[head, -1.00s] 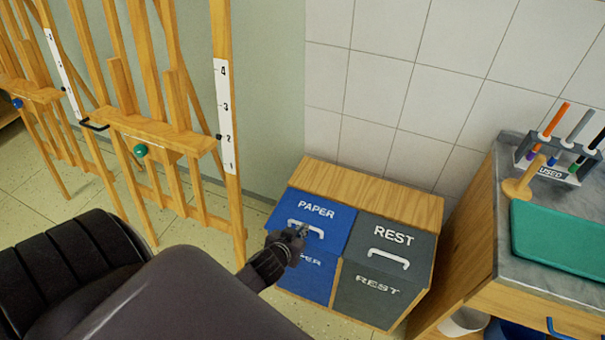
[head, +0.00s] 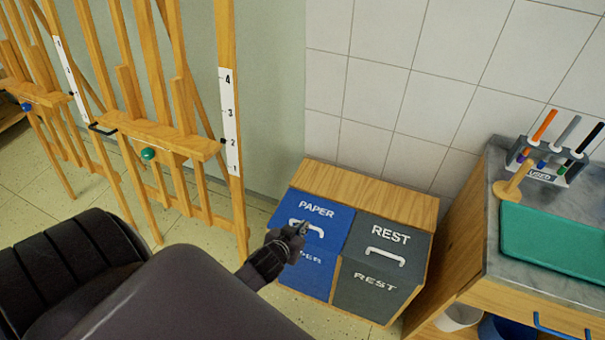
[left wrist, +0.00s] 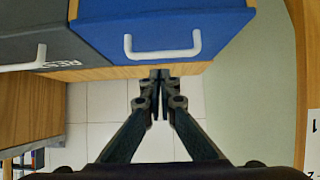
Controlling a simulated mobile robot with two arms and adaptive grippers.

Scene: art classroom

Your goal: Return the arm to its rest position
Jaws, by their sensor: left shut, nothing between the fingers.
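My left gripper (head: 295,232) is shut and empty. In the head view it overlaps the lid of the blue PAPER bin (head: 333,215), near its white handle. In the left wrist view my left gripper (left wrist: 158,78) has its fingertips together. The blue lid (left wrist: 215,20) with its white handle (left wrist: 163,48) shows there above the fingertips, with a gap between gripper and handle. My left arm (head: 190,300) comes in from the lower left. My right gripper is not in view.
The grey REST bin (head: 370,285) stands right of the blue one in a wooden cabinet (head: 370,190). Wooden easels (head: 170,140) stand at the left. A counter at the right holds a green tray (head: 550,238) and a marker rack (head: 548,170).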

